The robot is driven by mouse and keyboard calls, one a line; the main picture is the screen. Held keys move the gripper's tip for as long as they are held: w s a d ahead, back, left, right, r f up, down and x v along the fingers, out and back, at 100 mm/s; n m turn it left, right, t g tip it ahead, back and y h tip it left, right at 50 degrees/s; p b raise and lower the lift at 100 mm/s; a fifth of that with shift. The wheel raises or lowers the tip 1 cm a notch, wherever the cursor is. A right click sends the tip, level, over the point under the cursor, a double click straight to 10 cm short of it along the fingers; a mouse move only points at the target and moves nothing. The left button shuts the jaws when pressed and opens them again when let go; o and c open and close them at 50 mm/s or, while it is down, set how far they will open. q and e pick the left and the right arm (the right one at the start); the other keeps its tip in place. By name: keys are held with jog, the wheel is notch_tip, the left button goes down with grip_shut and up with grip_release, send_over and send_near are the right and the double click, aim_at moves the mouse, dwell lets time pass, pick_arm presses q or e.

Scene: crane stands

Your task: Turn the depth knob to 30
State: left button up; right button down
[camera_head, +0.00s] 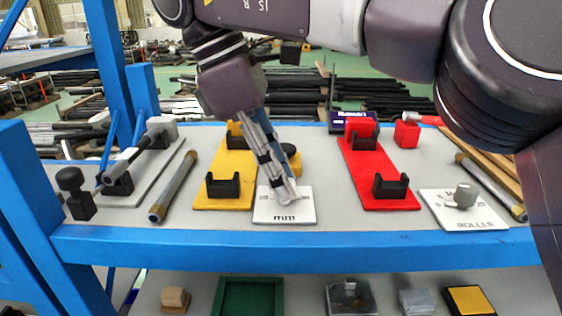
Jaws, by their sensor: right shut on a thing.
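A white plate (268,215) with a partly readable label lies near the front edge of the bench, between a yellow and a red stand. My right gripper (287,192) comes down from above, its fingers over the plate, shut on a knob there. The fingers hide the knob and much of the scale, so its setting cannot be read. A second white plate (485,221), marked ROLLER, lies at the right with its own grey knob (464,196). My left gripper is not in view.
The yellow stand (207,198) with black cradles is left of the plate, the red stand (362,168) right of it. A metal rod (174,187) lies farther left. A blue rail (300,250) edges the bench. Several blocks and trays sit on the shelf below.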

jog(key=shift+m, duration=0.5)
jog(key=c, duration=1.7)
grip_release()
jog(key=shift+o, duration=0.2)
